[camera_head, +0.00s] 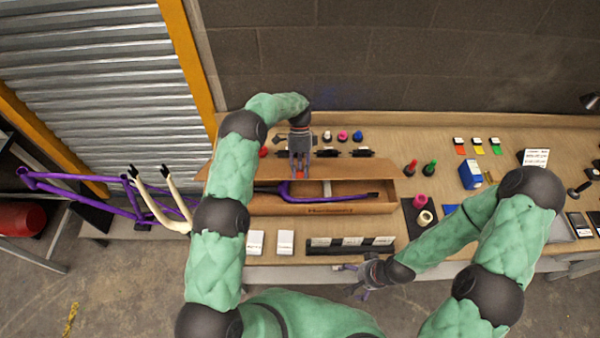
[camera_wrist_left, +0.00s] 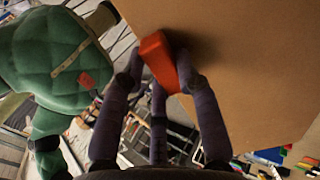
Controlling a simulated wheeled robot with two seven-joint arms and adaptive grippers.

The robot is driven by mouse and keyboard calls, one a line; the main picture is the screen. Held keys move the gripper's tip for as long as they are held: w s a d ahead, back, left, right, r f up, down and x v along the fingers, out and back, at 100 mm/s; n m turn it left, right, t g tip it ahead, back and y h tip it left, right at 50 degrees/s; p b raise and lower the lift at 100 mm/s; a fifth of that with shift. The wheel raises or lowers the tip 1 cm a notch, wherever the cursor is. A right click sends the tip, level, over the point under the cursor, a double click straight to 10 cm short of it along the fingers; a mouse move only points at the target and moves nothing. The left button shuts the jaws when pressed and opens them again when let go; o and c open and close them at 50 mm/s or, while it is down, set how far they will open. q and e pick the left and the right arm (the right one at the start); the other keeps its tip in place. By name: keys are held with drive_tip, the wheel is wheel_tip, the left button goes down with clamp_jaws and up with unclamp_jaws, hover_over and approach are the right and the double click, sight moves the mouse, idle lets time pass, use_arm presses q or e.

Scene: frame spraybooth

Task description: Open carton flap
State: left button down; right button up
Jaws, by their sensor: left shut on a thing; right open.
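The long brown carton (camera_head: 330,210) lies on the bench, its inside exposed, with a purple fork-like part (camera_head: 330,198) in it. A brown flap (camera_head: 350,169) stands along the carton's back side. My left gripper (camera_head: 299,174) is at this flap, shut on a red tab. In the left wrist view the red tab (camera_wrist_left: 158,60) sits between the fingers, against the broad cardboard face of the flap (camera_wrist_left: 245,50). My right gripper (camera_head: 362,280) is open and empty, low by the bench's front edge, away from the carton.
Black holders (camera_head: 350,244) and white cards (camera_head: 285,242) lie in front of the carton. Colored bottles (camera_head: 343,136) stand behind it. A purple frame (camera_head: 110,203) is at left.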

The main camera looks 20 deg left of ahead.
use_arm(q)
drive_tip(key=shift+w, duration=0.1)
drive_tip(key=shift+w+a+b, duration=0.15)
drive_tip(key=shift+w+b, duration=0.15)
drive_tip(key=shift+b, duration=0.4)
drive_tip(key=shift+w+a+r+g+b, duration=0.1)
drive_tip(key=shift+w+r+g+b, duration=0.4)
drive_tip(key=shift+b, duration=0.6)
drive_tip(key=shift+r, duration=0.3)
drive_tip(key=shift+r, duration=0.1)
drive_tip(key=c, duration=0.8)
unclamp_jaws()
drive_tip(key=shift+o, duration=0.2)
drive_tip(key=o, duration=0.7)
